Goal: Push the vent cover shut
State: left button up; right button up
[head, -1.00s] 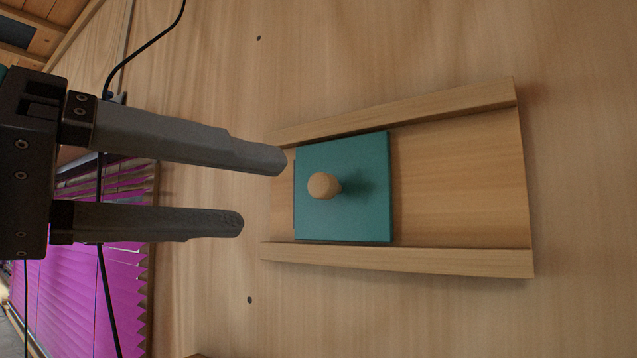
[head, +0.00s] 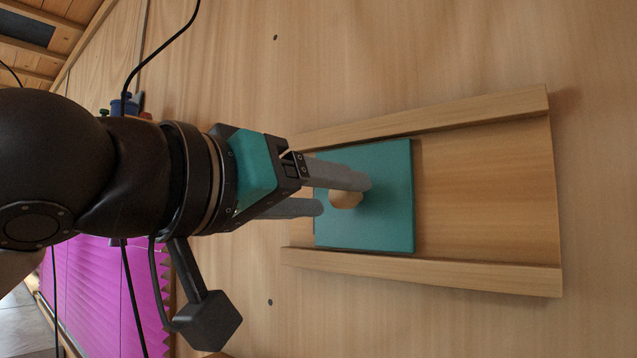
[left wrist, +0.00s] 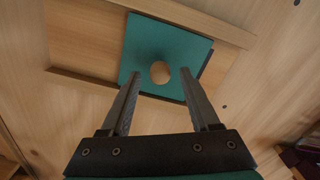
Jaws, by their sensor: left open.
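The vent cover is a teal square plate (head: 390,215) with a round wooden knob (head: 345,201), set between two wooden rails at their left end. The cover (left wrist: 185,45) and knob (left wrist: 160,72) also show in the left wrist view. A narrow dark strip lies along the cover's right edge there; I cannot tell whether it is an opening or shadow. My left gripper (head: 346,194) is open at the knob, partly hiding it. In the wrist view its fingertips (left wrist: 160,76) lie on either side of the knob; contact is not clear. My right gripper is out of view.
The upper rail (head: 430,115) and lower rail (head: 430,272) flank a bare wooden panel (head: 485,195) right of the cover. The surrounding plywood wall is mostly clear. A magenta blind (head: 90,295) and dark cables are at the left.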

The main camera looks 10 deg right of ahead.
pick_arm(q)
jog(key=shift+x, duration=1.3)
jog(key=shift+c, duration=0.4)
grip_shut()
